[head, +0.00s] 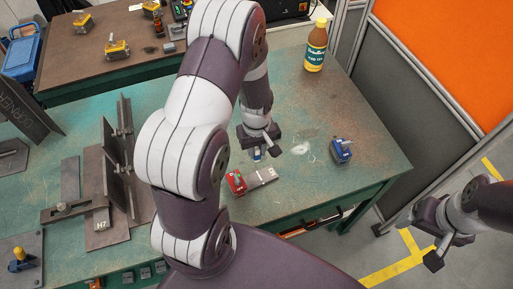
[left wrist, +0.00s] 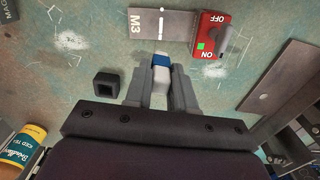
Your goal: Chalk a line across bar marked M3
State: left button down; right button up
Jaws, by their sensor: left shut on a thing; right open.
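The bar marked M3 (head: 263,176) is a flat grey steel piece lying on the green table. It also shows in the left wrist view (left wrist: 176,22), with a thin white line and dot beside its M3 label. A red ON/OFF block (head: 236,182) sits on one end of the bar. My left gripper (head: 260,147) is shut on a white chalk with a blue band (left wrist: 160,72). The chalk is just short of the bar's edge in the left wrist view; its height above the table is unclear. My right gripper (head: 434,250) is open and empty, off the table's right side.
A black hollow square block (left wrist: 107,84) stands near the left gripper. A blue block (head: 341,151) and a bottle (head: 315,46) stand to the right. Steel plates and an upright fixture (head: 118,150) occupy the left. White smudges mark the tabletop.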

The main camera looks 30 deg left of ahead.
aim_at(257, 160)
pick_arm(q)
jog(key=shift+f, duration=0.15)
dwell(0.3)
jog(key=shift+f+b, duration=2)
jog(key=shift+f, duration=1.05)
jog(key=shift+f, duration=0.35)
jog(key=shift+s+d+r, duration=0.1)
jog(key=shift+s+d, duration=0.05)
jog(key=shift+d, duration=0.1)
jog(key=shift+s+d+p, duration=0.35)
jog(key=shift+s+d, duration=0.25)
jog(key=shift+d, duration=0.2)
jog(key=shift+s+d+p, duration=0.6)
jog(key=shift+d+p, duration=0.05)
jog(key=shift+d, duration=0.3)
